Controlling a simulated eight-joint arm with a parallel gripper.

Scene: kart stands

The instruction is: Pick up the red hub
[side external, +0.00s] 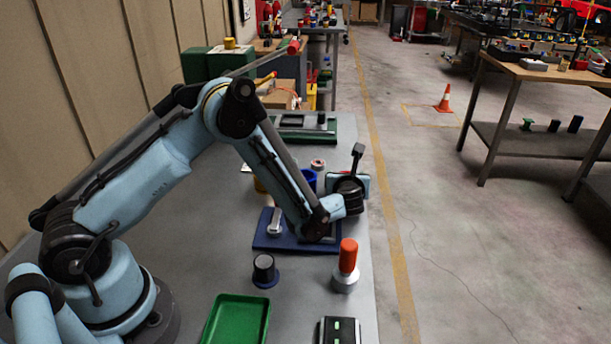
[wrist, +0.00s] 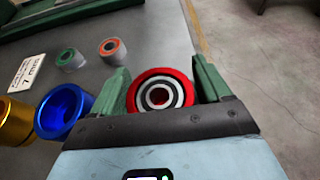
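The red hub (wrist: 160,91), a red ring around a white and dark ringed centre, shows in the wrist view between the two green fingers of my gripper (wrist: 161,68). The fingers stand apart on either side of it, with narrow gaps visible, so my gripper looks open. Its lower edge is partly hidden by the gripper body. In the side external view my gripper is low over the right part of the grey bench, and its fingers and the red hub are hidden by my arm and hand.
A blue cup (wrist: 63,112) and a gold one (wrist: 14,122) stand left of the hub. Green-ringed (wrist: 70,60) and orange-ringed (wrist: 112,48) pieces lie beyond. A red-handled knob (side external: 348,258), black knob (side external: 264,269) and green tray (side external: 237,322) are nearer the side camera.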

